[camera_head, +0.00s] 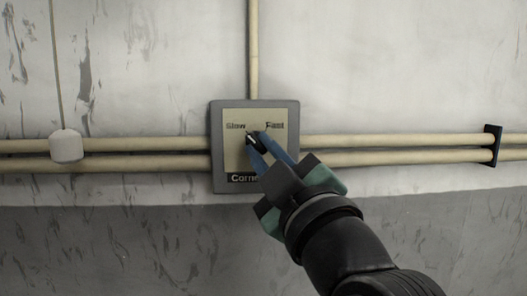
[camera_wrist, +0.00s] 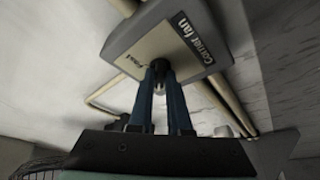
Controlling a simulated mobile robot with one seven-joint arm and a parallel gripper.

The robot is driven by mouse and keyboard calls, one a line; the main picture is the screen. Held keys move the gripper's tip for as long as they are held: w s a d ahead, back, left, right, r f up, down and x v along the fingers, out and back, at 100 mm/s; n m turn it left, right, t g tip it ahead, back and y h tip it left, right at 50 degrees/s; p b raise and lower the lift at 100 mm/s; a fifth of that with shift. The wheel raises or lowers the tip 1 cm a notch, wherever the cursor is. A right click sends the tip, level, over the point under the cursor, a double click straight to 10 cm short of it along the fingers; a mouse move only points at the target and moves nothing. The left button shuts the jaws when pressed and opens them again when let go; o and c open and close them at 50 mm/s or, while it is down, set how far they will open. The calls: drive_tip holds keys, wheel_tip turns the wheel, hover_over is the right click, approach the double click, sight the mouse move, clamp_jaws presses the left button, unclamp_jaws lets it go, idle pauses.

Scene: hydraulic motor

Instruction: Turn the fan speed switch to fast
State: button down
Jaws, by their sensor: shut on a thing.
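The fan speed switch is a grey box on the wall with a cream plate (camera_head: 231,157) marked "Slow" at the upper left and "Fast" at the upper right. A dark knob (camera_head: 251,138) with a light mark sits in the middle of the plate. The mark appears to lean toward "Slow". My gripper (camera_head: 258,143) is shut on the knob, its blue fingers coming from the lower right and covering part of it. In the wrist view the box (camera_wrist: 170,38) reads "Corner fan", and my fingers (camera_wrist: 160,72) reach its plate, with the knob mostly hidden.
Cream pipes (camera_head: 390,141) run along the wall on both sides of the box, and one rises above it. A white pull-cord weight (camera_head: 66,146) hangs at the left. A dark bracket (camera_head: 493,145) holds the pipes at the right.

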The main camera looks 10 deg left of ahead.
drive_tip(key=shift+f+m, duration=0.1)
drive_tip(key=shift+m, duration=0.2)
drive_tip(key=m+b, duration=0.1)
drive_tip(key=m+t+h+b, duration=0.1)
drive_tip(key=m, duration=0.1)
drive_tip(key=shift+a+f+m+t, duration=0.15)
drive_tip(key=shift+a+m+t, duration=0.05)
drive_tip(key=shift+m+t, duration=0.1)
drive_tip(key=m+h, duration=0.1)
drive_tip(key=m, duration=0.1)
drive_tip(key=m+t+h, duration=0.1)
drive_tip(key=m, duration=0.2)
drive_tip(key=m+h, duration=0.2)
drive_tip(key=m, duration=0.1)
drive_tip(key=shift+s+a+t, duration=0.1)
drive_tip(key=shift+a+t, duration=0.15)
drive_tip(key=shift+t, duration=0.15)
drive_tip(key=m+h, duration=0.2)
drive_tip(key=m, duration=0.2)
drive_tip(key=m+h, duration=0.2)
drive_tip(key=m, duration=0.2)
drive_tip(key=m+h, duration=0.2)
drive_tip(key=m, duration=0.2)
drive_tip(key=shift+s+a+r+m+g+h+b, duration=0.1)
drive_tip(key=shift+a+r+m+g+h+b, duration=0.1)
drive_tip(key=shift+a+m+g+h+b, duration=0.15)
drive_tip(key=shift+m, duration=0.35)
drive_tip(key=c, duration=0.9)
unclamp_jaws()
drive_tip(key=shift+o, duration=0.2)
